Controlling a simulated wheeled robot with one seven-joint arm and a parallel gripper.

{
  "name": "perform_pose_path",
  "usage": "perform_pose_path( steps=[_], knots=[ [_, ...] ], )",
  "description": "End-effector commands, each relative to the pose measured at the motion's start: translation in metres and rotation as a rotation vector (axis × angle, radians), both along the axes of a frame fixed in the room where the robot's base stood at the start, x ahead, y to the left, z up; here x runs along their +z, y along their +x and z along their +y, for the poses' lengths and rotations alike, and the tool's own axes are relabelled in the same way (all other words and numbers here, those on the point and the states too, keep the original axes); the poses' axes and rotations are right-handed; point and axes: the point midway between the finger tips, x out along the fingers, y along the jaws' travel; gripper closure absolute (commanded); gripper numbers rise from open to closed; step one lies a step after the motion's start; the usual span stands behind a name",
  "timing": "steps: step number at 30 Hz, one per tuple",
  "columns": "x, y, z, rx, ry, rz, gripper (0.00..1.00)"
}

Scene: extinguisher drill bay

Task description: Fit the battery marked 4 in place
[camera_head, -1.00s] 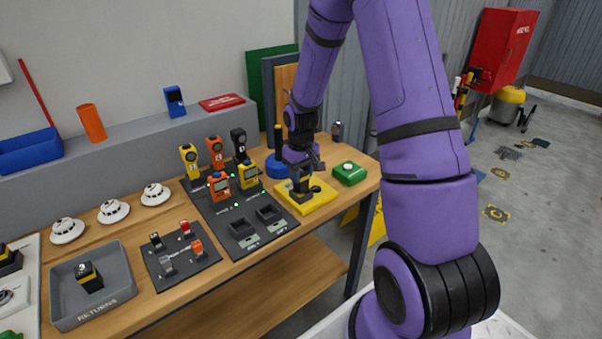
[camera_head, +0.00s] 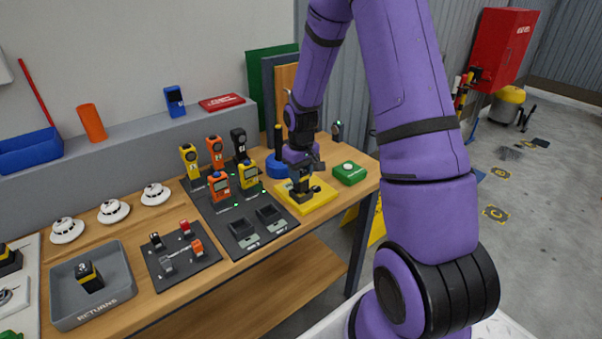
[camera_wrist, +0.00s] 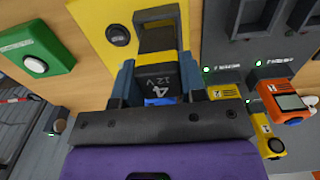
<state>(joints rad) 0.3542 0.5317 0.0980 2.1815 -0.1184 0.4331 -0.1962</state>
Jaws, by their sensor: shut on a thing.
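My gripper (camera_wrist: 160,88) is shut on a black battery (camera_wrist: 165,73) with a yellow band. Its end reads "4" and "12 V" in the wrist view. The battery is over a yellow block (camera_head: 324,193), which also shows in the wrist view (camera_wrist: 95,12). A round black part (camera_wrist: 118,35) sits on this block beside the battery. In the head view my gripper (camera_head: 303,180) is low above the block and partly hides the battery. I cannot tell whether the battery touches the block or how deep it sits.
A green box with a white button (camera_head: 349,173) stands right of the block. A dark charger board (camera_head: 215,217) with two empty bays and several yellow, orange and black devices lies left. A grey returns tray (camera_head: 119,292) holds a battery marked 3 (camera_head: 89,277). White detectors stand further back.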

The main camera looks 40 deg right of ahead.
Motion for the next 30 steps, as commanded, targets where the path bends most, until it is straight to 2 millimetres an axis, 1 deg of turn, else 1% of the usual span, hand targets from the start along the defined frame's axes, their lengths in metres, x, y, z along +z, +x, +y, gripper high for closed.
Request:
perform_pose_path(
  steps=[30],
  knots=[
    [-0.012, 0.0, 0.0, 0.0, 0.0, 0.0, 0.95]
  ],
)
